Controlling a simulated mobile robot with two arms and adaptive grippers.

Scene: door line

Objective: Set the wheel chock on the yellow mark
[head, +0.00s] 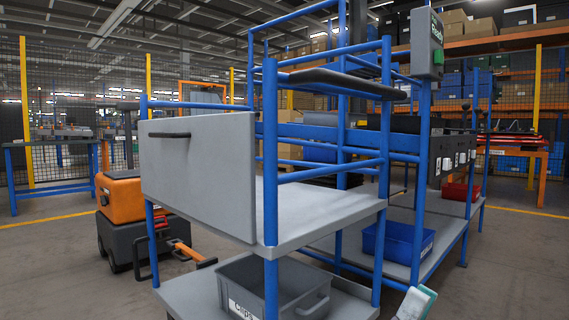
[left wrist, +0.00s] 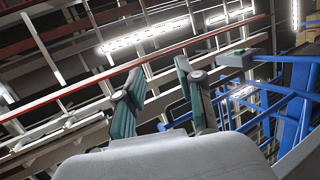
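I cannot make out a wheel chock in either view. Yellow floor lines (head: 45,220) show at the left and right, but I cannot tell whether either is the yellow mark.
A blue-framed workstation (head: 270,160) with a grey panel (head: 196,180) fills the middle. A grey bin (head: 275,287) sits on its lower shelf, a blue bin (head: 398,243) farther right. An orange truck (head: 120,208) stands at left. Bare floor (head: 45,270) lies at front left.

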